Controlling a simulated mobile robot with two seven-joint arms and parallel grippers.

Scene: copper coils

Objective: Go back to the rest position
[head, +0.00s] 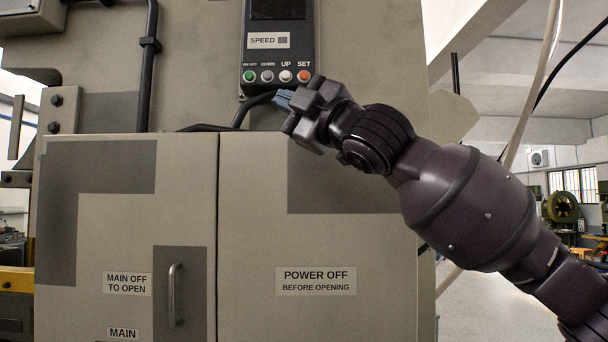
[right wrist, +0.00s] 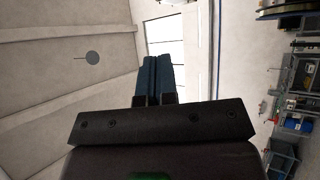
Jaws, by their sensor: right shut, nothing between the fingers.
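My right arm comes in from the lower right in the head view. My right gripper (head: 284,99) is shut and empty, just below the control box (head: 310,52) with its SPEED label and its row of green, grey, white and orange buttons. I cannot tell whether its fingertips touch anything. In the right wrist view the two blue fingers (right wrist: 158,76) lie together with nothing between them, against the ceiling and a window. My left gripper is not in view.
A large grey-beige machine cabinet (head: 255,235) with two doors fills the middle of the head view. A metal door handle (head: 175,295) sticks out at the lower left. Black cables run near the gripper. Open floor (head: 482,310) shows at the right.

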